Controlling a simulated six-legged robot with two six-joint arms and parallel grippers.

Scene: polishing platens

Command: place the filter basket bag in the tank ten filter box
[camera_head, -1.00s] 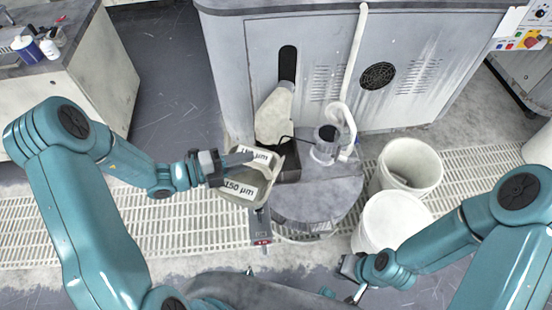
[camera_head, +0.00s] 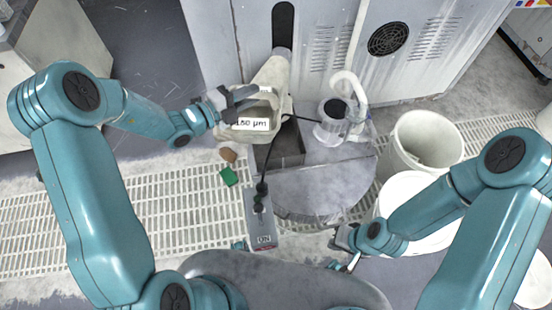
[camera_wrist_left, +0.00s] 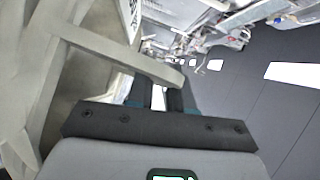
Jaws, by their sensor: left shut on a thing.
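The filter basket bag is a pale beige basket (camera_head: 248,132) with a white "150 µm" label. My left gripper (camera_head: 242,101) is shut on it and holds it in the air at the upper left of the filter box. In the left wrist view a pale bar of the basket (camera_wrist_left: 115,48) runs to the fingers (camera_wrist_left: 160,92). The filter box (camera_head: 291,158) is a dark, open box on the round grey tank (camera_head: 320,190); part of its opening shows. My right gripper (camera_head: 343,262) is low, near the tank's front right; its fingers are too small to judge.
A pale sleeve (camera_head: 273,72) hangs from the cabinet behind the basket. A pump (camera_head: 333,113) with a white hose stands right of the box. White buckets (camera_head: 425,143) stand further right. A grey control box (camera_head: 260,222) is at the tank's left. A green piece (camera_head: 229,176) lies nearby.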

